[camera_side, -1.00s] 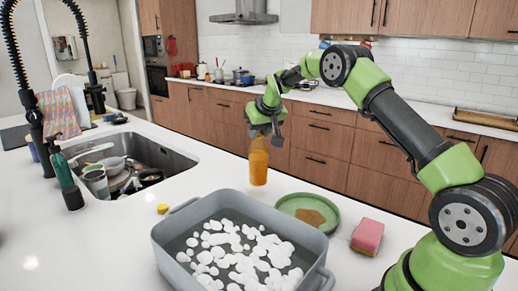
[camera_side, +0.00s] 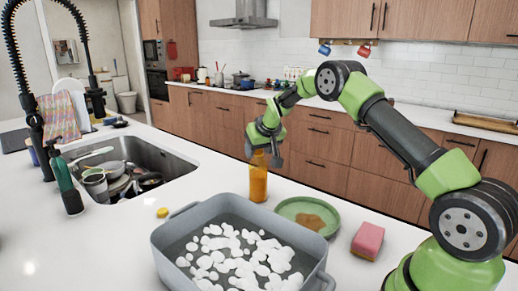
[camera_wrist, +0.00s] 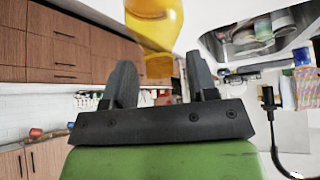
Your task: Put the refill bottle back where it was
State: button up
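The refill bottle (camera_side: 257,183), upright and orange-yellow, is at the counter's back edge, behind the grey tub. Its base looks to be at or just above the counter; I cannot tell whether it touches. The exact finger contact is not clear there. The bottle's top is partly hidden by the gripper.
The grey tub (camera_side: 170,247) with white foam stands in front. A green plate (camera_side: 285,207) and a pink sponge (camera_side: 367,240) lie to the right. A yellow cap-like piece (camera_side: 163,212) lies left. The sink (camera_side: 165,150) holds dishes; a green bottle (camera_side: 65,185) stands beside it.

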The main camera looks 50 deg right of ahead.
jog(key=shift+r, duration=0.3)
jog(key=s+a+r+y, duration=0.2)
jog(key=s+a+r, duration=1.2)
jog(key=s+r, duration=0.35)
jog(key=s+a+y, duration=0.1)
jog(key=s+a, duration=0.3)
jog(key=s, duration=0.3)
jog(key=s+a+f+t+y, duration=0.1)
jog(key=s+a, duration=0.3)
jog(key=s, duration=0.4)
jog(key=shift+s+f+n+y, duration=0.2)
jog(key=shift+f+n+y, duration=0.1)
